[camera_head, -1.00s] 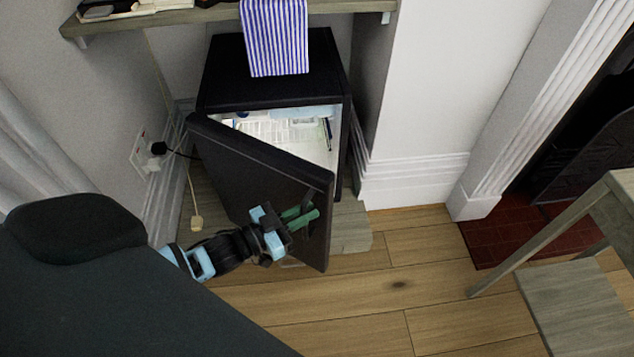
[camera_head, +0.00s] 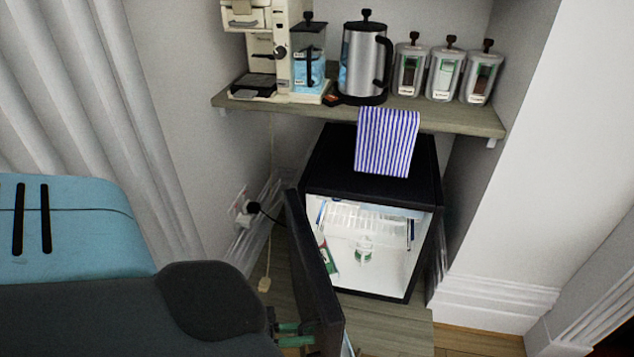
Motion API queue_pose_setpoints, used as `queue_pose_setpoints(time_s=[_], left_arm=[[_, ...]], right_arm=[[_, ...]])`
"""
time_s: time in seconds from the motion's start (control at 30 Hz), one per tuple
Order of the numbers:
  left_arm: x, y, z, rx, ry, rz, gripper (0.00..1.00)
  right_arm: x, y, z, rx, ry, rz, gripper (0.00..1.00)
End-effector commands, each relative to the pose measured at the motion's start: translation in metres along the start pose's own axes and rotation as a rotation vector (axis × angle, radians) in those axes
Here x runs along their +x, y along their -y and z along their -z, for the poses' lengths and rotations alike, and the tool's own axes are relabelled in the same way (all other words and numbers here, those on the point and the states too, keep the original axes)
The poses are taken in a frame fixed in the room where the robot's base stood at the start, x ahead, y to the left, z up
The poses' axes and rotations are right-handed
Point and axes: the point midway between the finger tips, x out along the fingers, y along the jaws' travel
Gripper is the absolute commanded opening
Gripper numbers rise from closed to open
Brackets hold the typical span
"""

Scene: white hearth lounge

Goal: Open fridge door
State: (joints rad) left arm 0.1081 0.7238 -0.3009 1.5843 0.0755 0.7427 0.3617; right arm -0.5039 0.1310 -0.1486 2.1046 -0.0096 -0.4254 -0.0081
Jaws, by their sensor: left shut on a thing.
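The small black fridge (camera_head: 425,185) stands under a shelf, with its lit white interior facing me. Its black door (camera_head: 312,270) is swung wide open to the left, seen nearly edge-on. My own arm hides most of this gripper, and the exact grip spot is unclear. My right gripper is not in view.
The shelf (camera_head: 450,119) above holds a coffee machine (camera_head: 262,45), a kettle (camera_head: 362,65) and several jars. A wall socket with plug (camera_head: 243,207) is left of the fridge. White wall stands to the right.

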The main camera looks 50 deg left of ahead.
Motion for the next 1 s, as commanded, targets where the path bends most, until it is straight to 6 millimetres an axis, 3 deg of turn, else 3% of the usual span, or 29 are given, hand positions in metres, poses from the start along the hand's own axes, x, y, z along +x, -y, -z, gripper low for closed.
queue_pose_setpoints(time_s=[0.23,0.7,0.73,0.83,1.0], left_arm=[[-0.013,0.0,-0.001,-0.001,0.003,0.001,0.0],[-0.015,0.0,-0.001,0.0,0.003,0.002,0.0],[-0.015,0.0,-0.001,0.0,0.003,0.002,0.16],[-0.015,0.0,-0.001,0.0,0.003,0.001,0.29],[-0.015,0.0,-0.001,0.0,0.002,0.001,0.29]], right_arm=[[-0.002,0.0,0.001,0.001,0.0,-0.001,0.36],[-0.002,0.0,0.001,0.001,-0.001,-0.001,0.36],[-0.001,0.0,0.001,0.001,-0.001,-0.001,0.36],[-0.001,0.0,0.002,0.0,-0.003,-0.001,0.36],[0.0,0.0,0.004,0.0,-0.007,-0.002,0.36]])
